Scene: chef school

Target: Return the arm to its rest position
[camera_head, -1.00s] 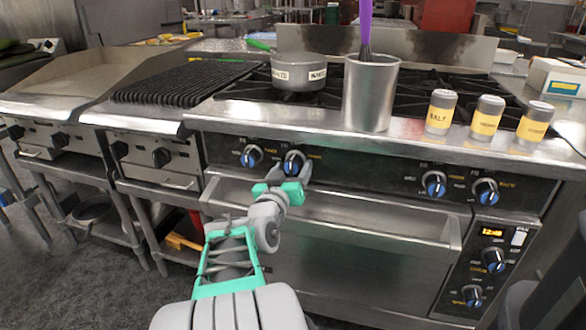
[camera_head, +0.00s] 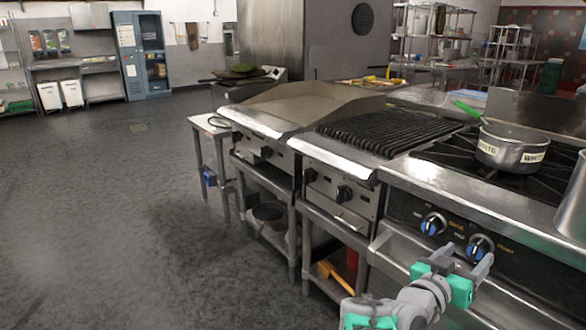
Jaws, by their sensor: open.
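My gripper (camera_head: 468,256) is at the lower right, in front of the stove's control panel (camera_head: 455,235). Its two grey fingers with green parts are spread apart, and nothing shows between them. A blue-marked stove knob (camera_head: 480,246) lies just beyond the fingertips; I cannot tell whether they touch it. My arm reaches up from the bottom edge toward the stove, stretched forward. A second knob (camera_head: 433,224) sits to the left of the gripper.
A pot (camera_head: 511,148) stands on the burners, with a metal container (camera_head: 574,205) cut off at the right edge. A grill (camera_head: 388,130) and a griddle (camera_head: 310,103) adjoin the stove. The dark floor (camera_head: 100,210) at left is open. A blue cabinet (camera_head: 142,55) stands far back.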

